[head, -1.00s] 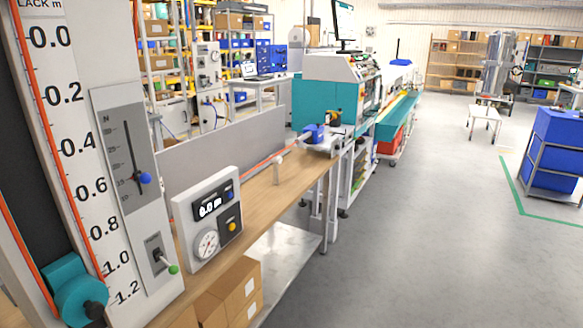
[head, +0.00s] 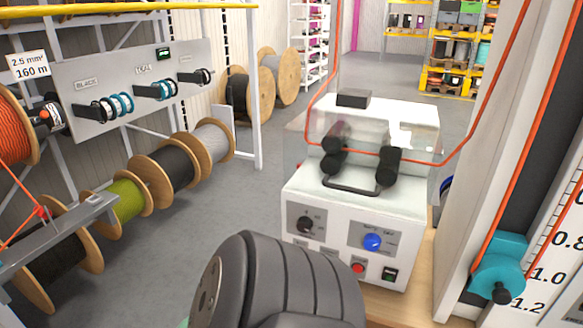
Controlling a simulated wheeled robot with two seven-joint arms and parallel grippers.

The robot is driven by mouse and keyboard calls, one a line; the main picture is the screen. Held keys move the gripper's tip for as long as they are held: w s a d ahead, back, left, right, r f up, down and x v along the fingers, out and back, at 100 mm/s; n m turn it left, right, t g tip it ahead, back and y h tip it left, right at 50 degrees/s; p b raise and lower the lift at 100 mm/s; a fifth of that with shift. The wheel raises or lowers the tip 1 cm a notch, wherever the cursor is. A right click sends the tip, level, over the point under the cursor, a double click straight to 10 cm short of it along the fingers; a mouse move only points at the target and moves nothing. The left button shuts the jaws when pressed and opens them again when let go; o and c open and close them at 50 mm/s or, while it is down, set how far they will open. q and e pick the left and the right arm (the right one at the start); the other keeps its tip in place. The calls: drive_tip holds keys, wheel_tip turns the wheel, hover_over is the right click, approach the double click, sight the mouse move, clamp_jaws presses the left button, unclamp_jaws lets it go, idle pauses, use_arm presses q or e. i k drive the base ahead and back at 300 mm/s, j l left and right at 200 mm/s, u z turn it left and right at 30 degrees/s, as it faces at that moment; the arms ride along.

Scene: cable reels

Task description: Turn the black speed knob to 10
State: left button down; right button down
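The black speed knob (head: 305,225) sits on a small grey plate at the left of the white machine's (head: 345,205) front panel. The numbers around it are too small to read, so its setting cannot be told. A blue knob (head: 372,242) sits on a second grey plate to its right. A thick dark grey link of my arm fills the bottom middle, in front of the machine's lower left. Neither of my grippers shows.
A clear cover (head: 400,140) stands over black rollers on top. A teal part (head: 498,268) on the scale column stands at right. Cable reels (head: 172,165) line the left.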

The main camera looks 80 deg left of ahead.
sight(304, 224)
drive_tip(key=u, duration=2.15)
